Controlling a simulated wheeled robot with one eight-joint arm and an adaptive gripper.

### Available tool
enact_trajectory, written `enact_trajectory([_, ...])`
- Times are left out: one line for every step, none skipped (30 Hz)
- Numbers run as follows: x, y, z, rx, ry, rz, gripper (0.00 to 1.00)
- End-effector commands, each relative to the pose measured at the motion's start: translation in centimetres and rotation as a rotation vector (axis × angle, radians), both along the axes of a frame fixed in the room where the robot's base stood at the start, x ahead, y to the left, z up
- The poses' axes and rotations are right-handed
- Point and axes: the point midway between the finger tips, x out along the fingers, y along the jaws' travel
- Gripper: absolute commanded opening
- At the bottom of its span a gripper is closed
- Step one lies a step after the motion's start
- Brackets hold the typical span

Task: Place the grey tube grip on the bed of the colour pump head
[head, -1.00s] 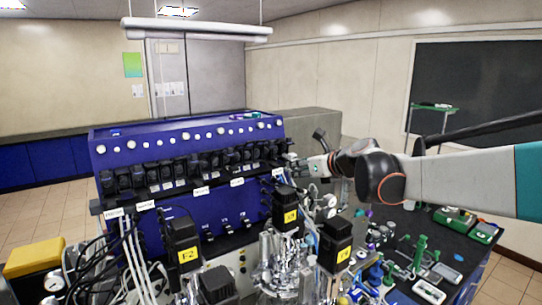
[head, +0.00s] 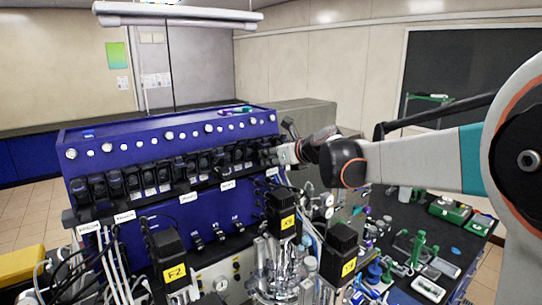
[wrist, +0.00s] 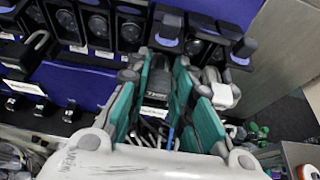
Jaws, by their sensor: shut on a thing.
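In the head view my gripper (head: 284,155) is at the right end of the pump row on the blue cabinet. In the wrist view my gripper (wrist: 165,100), with teal pads, is closed around a dark grey piece, apparently the grey tube grip (wrist: 158,82). The pads hide its sides. The colour pump head is not clearly identifiable; black pump heads (wrist: 198,45) stand just beyond the fingers, the rightmost closest to them. Whether the held piece touches a pump bed cannot be told. A white label (wrist: 156,97) shows just below the piece.
The blue pump cabinet (head: 180,140) has a row of black pumps and small labels along a ledge. Bioreactor motors (head: 282,212) and glassware stand in front. Tubes hang below the gripper. A dark bench (head: 470,215) with green tools lies right.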

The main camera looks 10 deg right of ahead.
Motion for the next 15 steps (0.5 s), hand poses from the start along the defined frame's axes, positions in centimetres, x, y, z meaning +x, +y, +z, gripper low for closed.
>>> enact_trajectory([0.03, -0.11, 0.0, -0.002, -0.001, -0.002, 0.0])
enact_trajectory([0.03, -0.11, 0.0, -0.002, -0.001, -0.002, 0.0])
enact_trajectory([0.03, -0.11, -0.03, -0.002, -0.001, -0.002, 0.0])
enact_trajectory([0.03, -0.11, -0.09, -0.002, -0.001, -0.002, 0.0])
enact_trajectory([0.03, -0.11, -0.19, -0.002, -0.001, -0.001, 0.0])
enact_trajectory([0.02, -0.1, -0.34, -0.002, -0.001, -0.001, 0.0])
enact_trajectory([0.02, -0.1, -0.44, -0.002, -0.001, -0.001, 0.0])
enact_trajectory([0.01, -0.09, -0.46, -0.002, -0.001, -0.001, 0.23])
enact_trajectory([0.01, -0.09, -0.38, -0.002, -0.001, -0.001, 0.32])
enact_trajectory([0.0, -0.09, -0.37, -0.002, -0.001, -0.001, 0.39])
enact_trajectory([0.01, -0.1, -0.36, -0.002, -0.001, -0.001, 0.41])
enact_trajectory([0.01, -0.1, -0.36, -0.002, -0.001, -0.001, 0.41])
enact_trajectory([0.0, -0.1, -0.35, -0.002, -0.001, -0.001, 0.41])
enact_trajectory([0.0, -0.09, -0.34, -0.002, -0.001, -0.001, 0.41])
enact_trajectory([0.0, -0.09, -0.34, -0.002, -0.001, -0.001, 0.41])
